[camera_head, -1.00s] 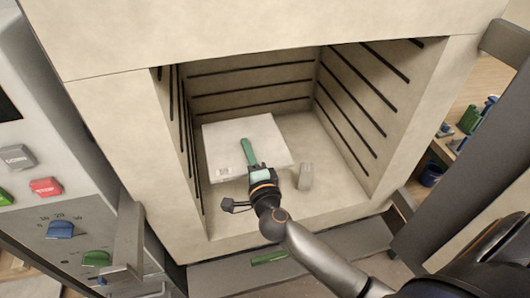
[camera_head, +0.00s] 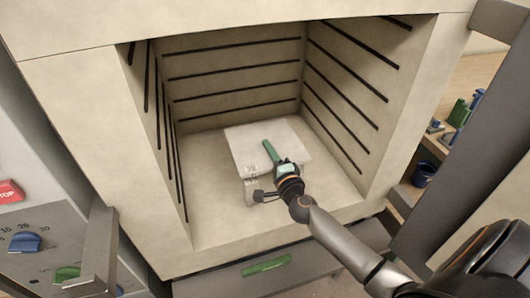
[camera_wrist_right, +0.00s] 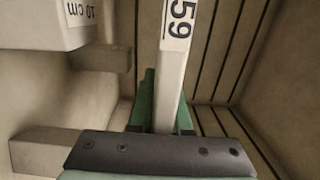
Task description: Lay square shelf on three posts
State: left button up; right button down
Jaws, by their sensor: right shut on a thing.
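The square shelf (camera_head: 243,145) is a pale flat plate inside the kiln, lying about level above the kiln floor. My right gripper (camera_head: 273,158) is shut on its front edge, with one green finger on top. In the right wrist view the shelf (camera_wrist_right: 176,65) shows edge-on between the green fingers, with a "59" label. A post marked "10 cm" (camera_wrist_right: 45,22) and two other post-like blocks (camera_wrist_right: 100,60) (camera_wrist_right: 45,148) show on the shelf's underside, apart from it in that view. In the head view the shelf mostly hides the posts. My left gripper is not in view.
The kiln walls (camera_head: 235,65) with dark grooves stand close around the shelf at left, back and right. Bare floor (camera_head: 205,200) is free at the left. A control panel (camera_head: 35,240) is at far left, and a blue bucket (camera_head: 424,173) stands outside at right.

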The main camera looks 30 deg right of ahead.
jog(key=shift+w+d+f+b, duration=0.1)
jog(key=shift+d+f+b, duration=0.05)
jog(key=shift+f+b, duration=0.8)
jog(key=shift+w+d+f+b, duration=0.1)
jog(key=shift+f+b, duration=0.65)
jog(key=shift+f, duration=0.25)
jog(key=shift+s+f, duration=0.1)
jog(key=shift+f, duration=0.05)
jog(key=c, duration=1.2)
grip_release()
jog(key=shift+f, duration=0.15)
jog(key=o, duration=0.3)
jog(key=shift+o, duration=0.2)
